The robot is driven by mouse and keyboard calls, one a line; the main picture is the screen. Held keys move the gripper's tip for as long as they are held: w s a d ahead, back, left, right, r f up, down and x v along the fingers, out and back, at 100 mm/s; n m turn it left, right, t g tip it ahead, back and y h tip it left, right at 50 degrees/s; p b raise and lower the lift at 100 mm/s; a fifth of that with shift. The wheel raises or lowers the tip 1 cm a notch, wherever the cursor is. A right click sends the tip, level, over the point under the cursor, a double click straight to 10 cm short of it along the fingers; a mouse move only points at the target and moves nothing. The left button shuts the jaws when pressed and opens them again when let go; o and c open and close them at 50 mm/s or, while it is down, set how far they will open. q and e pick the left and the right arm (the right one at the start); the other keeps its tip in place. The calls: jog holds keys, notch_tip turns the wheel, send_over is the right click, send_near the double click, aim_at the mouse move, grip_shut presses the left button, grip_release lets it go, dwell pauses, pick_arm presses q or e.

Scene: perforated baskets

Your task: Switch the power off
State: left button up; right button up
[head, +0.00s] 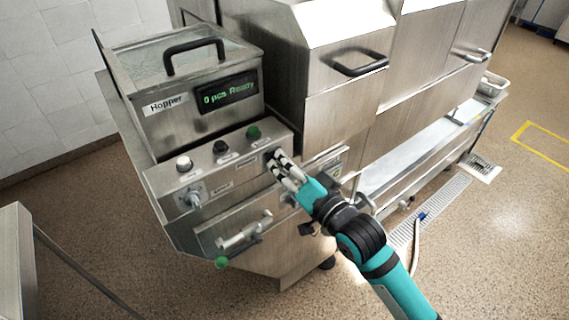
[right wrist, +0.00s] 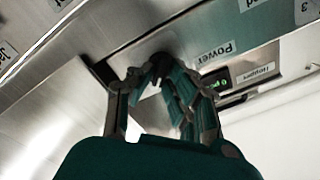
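The control panel belongs to a steel machine with a hopper. Its dark power knob (right wrist: 159,62) sits beside the "Power" label (right wrist: 213,50) in the right wrist view. My right gripper (head: 275,163) is at the right end of the panel in the head view and hides most of the knob there. In the right wrist view its fingertips (right wrist: 158,76) close in on both sides of the knob and appear to grip it. The knob's setting is hidden. The display (head: 228,92) is lit green and reads "0 pcs Ready". My left gripper is not in view.
White (head: 184,163), black (head: 220,147) and green (head: 253,132) buttons line the panel top. A rotary switch (head: 193,198) is on the front at left. Open floor lies right of the machine.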

grip_shut()
jog(key=n+p, duration=0.2)
jog(key=n, duration=0.4)
jog(key=n+p, duration=0.3)
jog(key=n, duration=0.2)
jog(key=n+p, duration=0.2)
jog(key=n, duration=0.4)
jog(key=shift+s+a+n, duration=0.2)
jog(key=shift+a+n, duration=0.1)
jog(key=shift+n+p, duration=0.3)
jog(key=o, duration=0.5)
grip_release()
